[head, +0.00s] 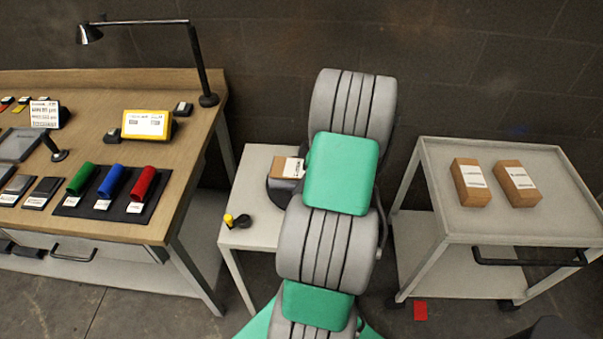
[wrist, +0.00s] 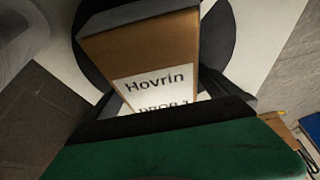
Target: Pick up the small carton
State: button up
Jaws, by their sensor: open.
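A small brown carton (head: 284,167) with a white label sits on a dark round base on the small white side table, partly hidden by my arm in the head view. In the wrist view the carton (wrist: 140,50) is close and upright, its label reading "Hovrin". My gripper (wrist: 170,98) is open, with a dark finger on either side of the carton's near end. I cannot tell whether either finger touches it. My arm hides the gripper in the head view.
The side table (head: 258,165) also bears a small yellow-and-black item (head: 237,221). A grey cart (head: 500,222) at right holds two other brown cartons (head: 471,182). A wooden workbench (head: 165,60) with a lamp (head: 197,60) and coloured rolls (head: 112,181) stands at left.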

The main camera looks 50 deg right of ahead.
jog(key=shift+r, duration=0.1)
jog(key=c, duration=2)
